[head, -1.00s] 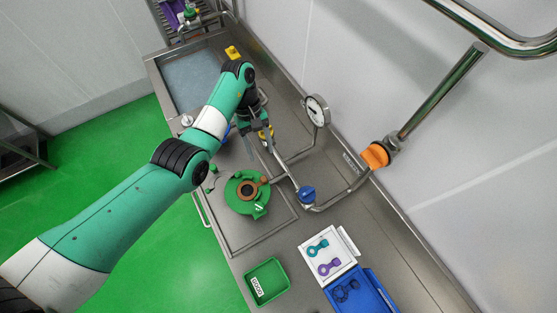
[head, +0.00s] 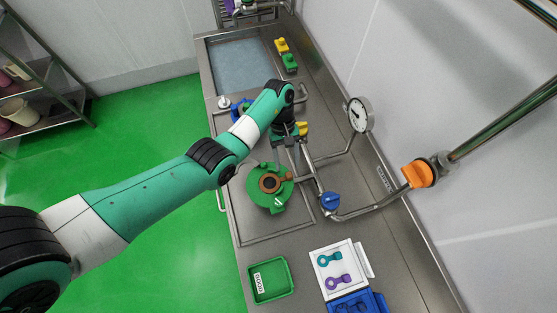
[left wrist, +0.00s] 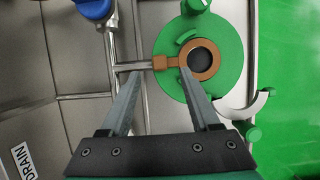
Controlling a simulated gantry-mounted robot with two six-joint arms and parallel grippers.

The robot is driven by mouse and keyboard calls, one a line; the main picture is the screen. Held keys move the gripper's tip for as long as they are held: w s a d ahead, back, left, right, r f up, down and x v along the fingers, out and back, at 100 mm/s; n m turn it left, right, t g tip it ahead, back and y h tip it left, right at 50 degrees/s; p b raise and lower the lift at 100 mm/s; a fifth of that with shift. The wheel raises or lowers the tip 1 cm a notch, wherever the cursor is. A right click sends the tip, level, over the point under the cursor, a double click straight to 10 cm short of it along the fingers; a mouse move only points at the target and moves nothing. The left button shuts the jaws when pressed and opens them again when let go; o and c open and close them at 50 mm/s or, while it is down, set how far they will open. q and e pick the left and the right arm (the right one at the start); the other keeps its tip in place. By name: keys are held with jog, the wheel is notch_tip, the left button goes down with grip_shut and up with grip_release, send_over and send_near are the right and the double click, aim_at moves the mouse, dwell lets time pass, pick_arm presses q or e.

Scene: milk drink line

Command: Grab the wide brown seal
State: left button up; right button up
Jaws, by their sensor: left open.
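The wide brown seal (head: 271,183) is a brown ring with a short tab, lying on a round green fitting (head: 265,202) on the steel counter. In the left wrist view the seal (left wrist: 213,67) sits around a dark central hole, its tab pointing left. My left gripper (head: 288,160) is open and empty, just beyond the fitting in the head view. In the left wrist view its fingertips (left wrist: 160,72) appear either side of the tab; I cannot tell the remaining height. My right gripper is not in view.
Steel pipes with a blue knob (head: 330,201), a gauge (head: 358,114) and an orange valve handle (head: 418,174) stand to the right. A green tray (head: 270,280) and a white tray (head: 343,257) with teal and purple parts lie at the front.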

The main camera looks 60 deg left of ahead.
aim_at(289, 174)
pick_arm(q)
jog(key=x, duration=0.4)
jog(key=shift+d, duration=0.25)
grip_shut()
